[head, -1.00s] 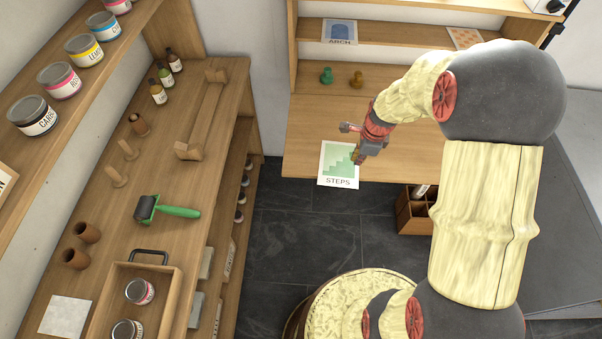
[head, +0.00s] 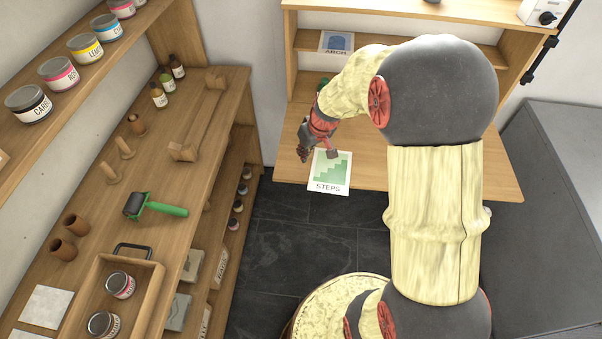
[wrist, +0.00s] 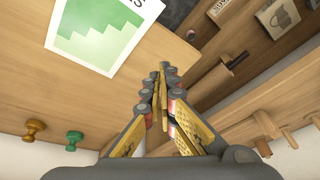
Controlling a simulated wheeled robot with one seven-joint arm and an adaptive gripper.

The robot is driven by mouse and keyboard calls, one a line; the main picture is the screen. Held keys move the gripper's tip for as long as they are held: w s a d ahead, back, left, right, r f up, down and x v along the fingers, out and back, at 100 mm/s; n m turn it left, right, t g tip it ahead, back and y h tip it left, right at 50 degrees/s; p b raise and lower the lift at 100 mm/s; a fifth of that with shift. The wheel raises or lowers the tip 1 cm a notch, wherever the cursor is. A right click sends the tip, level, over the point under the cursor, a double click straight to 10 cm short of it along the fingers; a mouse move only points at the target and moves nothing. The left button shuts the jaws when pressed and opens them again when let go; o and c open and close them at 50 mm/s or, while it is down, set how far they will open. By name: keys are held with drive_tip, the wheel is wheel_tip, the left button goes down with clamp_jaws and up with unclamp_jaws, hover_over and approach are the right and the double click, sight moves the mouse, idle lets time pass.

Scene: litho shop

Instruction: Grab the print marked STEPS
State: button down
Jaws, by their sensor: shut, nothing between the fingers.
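The STEPS print (head: 331,172) is a white sheet with green stair shapes. It lies on the wooden desk at its front edge, its labelled end reaching slightly past the edge. In the wrist view the print (wrist: 100,38) shows at the upper left, its label cut off by the frame. My gripper (head: 303,154) is just left of the print in the head view, apart from it. In the wrist view my gripper's fingers (wrist: 163,70) are together and empty, to the right of the print.
The ARCH print (head: 338,42) lies on the shelf above the desk (head: 450,175). Green (wrist: 74,138) and brown (wrist: 35,128) knobbed pieces stand on the desk. A workbench (head: 180,120) at left holds a green-handled roller (head: 155,206) and a tray of cans. Dark floor is open between bench and desk.

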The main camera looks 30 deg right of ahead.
sight(308, 179)
drive_tip(key=w+f+b, duration=0.1)
drive_tip(key=f, duration=0.2)
drive_tip(key=w+f+n+b, duration=0.1)
drive_tip(key=f, duration=0.2)
drive_tip(key=w+f+n+b, duration=0.1)
drive_tip(key=f, duration=0.3)
drive_tip(key=shift+a, duration=0.3)
drive_tip(key=shift+s+d+r+b, duration=0.15)
drive_tip(key=shift+s+d+b, duration=0.1)
drive_tip(key=shift+s, duration=0.7)
drive_tip(key=shift+s+d+r+b, duration=0.1)
drive_tip(key=shift+s+d+b, duration=0.1)
drive_tip(key=shift+s, duration=0.75)
drive_tip(key=shift+s+d+f+b, duration=0.1)
drive_tip(key=shift+s+d+b, duration=0.1)
drive_tip(key=shift+s+b, duration=0.5)
drive_tip(key=shift+s, duration=0.35)
